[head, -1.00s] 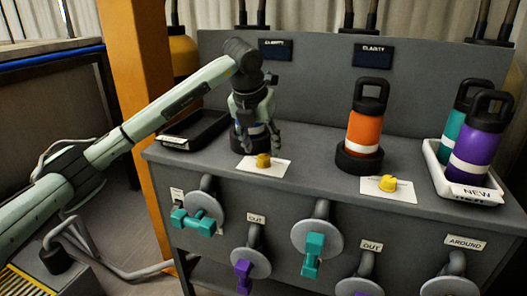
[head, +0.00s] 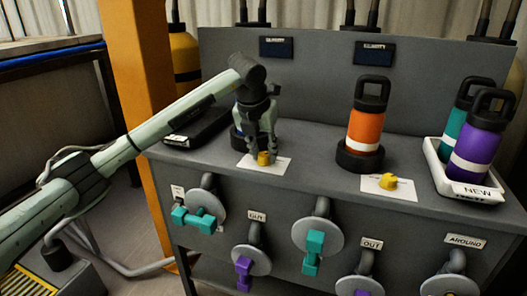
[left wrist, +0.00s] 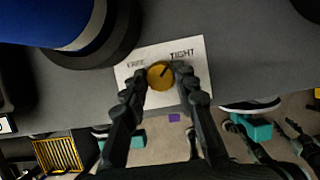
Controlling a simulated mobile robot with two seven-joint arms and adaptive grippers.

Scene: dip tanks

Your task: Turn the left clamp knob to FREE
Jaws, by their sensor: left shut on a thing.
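The left clamp knob (head: 264,160) is a small yellow knob on a white card (head: 276,166) on the bench top. In the left wrist view the card reads FREE on the left and TIGHT on the right. The dark mark on the knob (left wrist: 160,75) points up and right, toward TIGHT. My left gripper (head: 262,153) reaches down from above and is shut on the knob, one finger on each side. A bottle with a blue body (left wrist: 55,22) stands in a dark ring behind the gripper, mostly hidden in the head view. My right gripper is not in view.
A second yellow knob (head: 389,181) sits on a card at right, before an orange bottle (head: 364,125) in a dark ring. A white tray (head: 470,188) holds teal and purple bottles. A black tray (head: 190,135) lies at left. Several valve handles line the bench front.

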